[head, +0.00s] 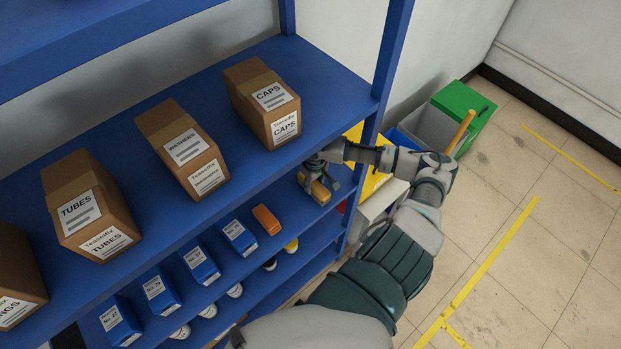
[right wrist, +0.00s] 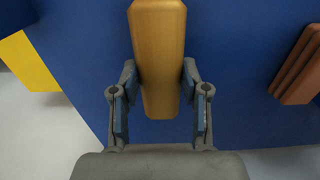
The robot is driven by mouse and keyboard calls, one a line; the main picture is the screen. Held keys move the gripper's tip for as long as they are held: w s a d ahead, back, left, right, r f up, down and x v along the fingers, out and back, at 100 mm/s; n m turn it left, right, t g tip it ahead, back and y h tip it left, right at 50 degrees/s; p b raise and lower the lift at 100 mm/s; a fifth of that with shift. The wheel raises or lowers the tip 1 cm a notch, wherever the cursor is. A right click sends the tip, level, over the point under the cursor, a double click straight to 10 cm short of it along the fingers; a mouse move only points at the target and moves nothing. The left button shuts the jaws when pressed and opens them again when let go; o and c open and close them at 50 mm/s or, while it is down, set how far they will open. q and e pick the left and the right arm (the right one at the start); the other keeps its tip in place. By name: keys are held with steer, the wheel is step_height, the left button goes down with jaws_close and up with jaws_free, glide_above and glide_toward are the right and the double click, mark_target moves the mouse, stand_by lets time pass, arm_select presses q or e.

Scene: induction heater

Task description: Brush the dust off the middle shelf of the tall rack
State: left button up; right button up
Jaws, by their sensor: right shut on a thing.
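The tall blue rack (head: 345,125) fills the left of the head view. Its middle shelf (head: 285,250) carries blue boxes and an orange item (head: 267,219). My right gripper (head: 314,187) reaches in at the right end of this shelf. It is shut on a wooden brush (head: 320,192), of which mainly the tan wooden body shows. In the right wrist view the brush (right wrist: 158,55) sits between the two fingers (right wrist: 160,105), above a blue surface. Its bristles are hidden, and I cannot tell whether they touch the shelf. I cannot make out dust. My left gripper is out of view.
Cardboard boxes marked caps (head: 265,100), washers (head: 183,148) and tubes (head: 90,205) stand on the shelf above. Several blue boxes (head: 198,262) line the middle shelf. The rack's right post (head: 391,50) is close to my forearm. A green bin (head: 465,110) stands on the floor beyond.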

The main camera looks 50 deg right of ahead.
mark_target(322, 192)
steer(key=shift+s+a+f, duration=0.1)
steer(key=shift+s+a, duration=0.05)
steer(key=shift+s, duration=0.85)
steer(key=shift+s+a, duration=0.1)
steer(key=shift+s, duration=0.85)
step_height(322, 192, up, 5)
steer(key=shift+w+d, duration=0.15)
steer(key=shift+r, duration=0.6)
